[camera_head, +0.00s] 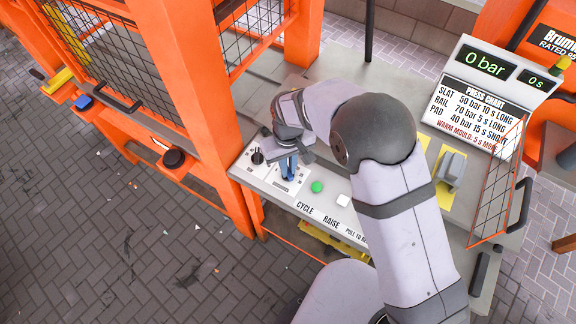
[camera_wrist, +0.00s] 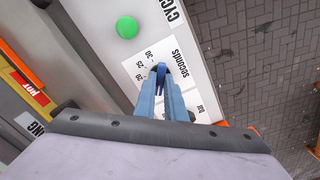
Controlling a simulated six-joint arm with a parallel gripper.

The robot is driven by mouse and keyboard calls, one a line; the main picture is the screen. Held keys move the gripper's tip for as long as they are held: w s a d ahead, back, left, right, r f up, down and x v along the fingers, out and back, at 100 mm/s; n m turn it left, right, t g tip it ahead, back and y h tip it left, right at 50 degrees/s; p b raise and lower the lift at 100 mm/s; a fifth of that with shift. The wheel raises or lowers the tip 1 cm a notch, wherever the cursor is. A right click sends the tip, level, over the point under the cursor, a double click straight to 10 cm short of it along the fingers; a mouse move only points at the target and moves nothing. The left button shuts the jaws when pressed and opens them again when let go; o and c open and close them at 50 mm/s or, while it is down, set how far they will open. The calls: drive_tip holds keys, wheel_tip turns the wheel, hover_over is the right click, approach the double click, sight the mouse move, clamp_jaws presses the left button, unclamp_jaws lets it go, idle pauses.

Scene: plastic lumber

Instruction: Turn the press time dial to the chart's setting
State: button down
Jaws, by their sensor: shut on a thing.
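My gripper (camera_head: 288,168) is down at the control panel (camera_head: 262,178). In the wrist view its blue fingers (camera_wrist: 162,82) are shut on the press time dial (camera_wrist: 161,68), a small dark blue knob on a white plate marked "seconds". The press chart (camera_head: 476,112) reads SLAT 50 bar 10 s LONG, RAIL 70 bar 5 s LONG, PAD 40 bar 15 s SHORT, with "WARM MOULD: 5 s MORE" in red. The displays show 0 bar (camera_head: 485,63) and 0 s (camera_head: 533,79).
A black knob (camera_head: 257,157) stands left of my gripper. A green button (camera_head: 317,187) and a white button (camera_head: 343,200) sit to the right, near CYCLE and RAISE. A grey lever (camera_head: 450,170) on a yellow plate and an orange mesh guard (camera_head: 497,190) are farther right.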

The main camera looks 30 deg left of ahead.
drive_tip(key=c, duration=1.8)
unclamp_jaws()
drive_tip(key=shift+r, duration=0.1)
drive_tip(key=shift+r+b, duration=1.05)
drive_tip(key=shift+r, duration=2.55)
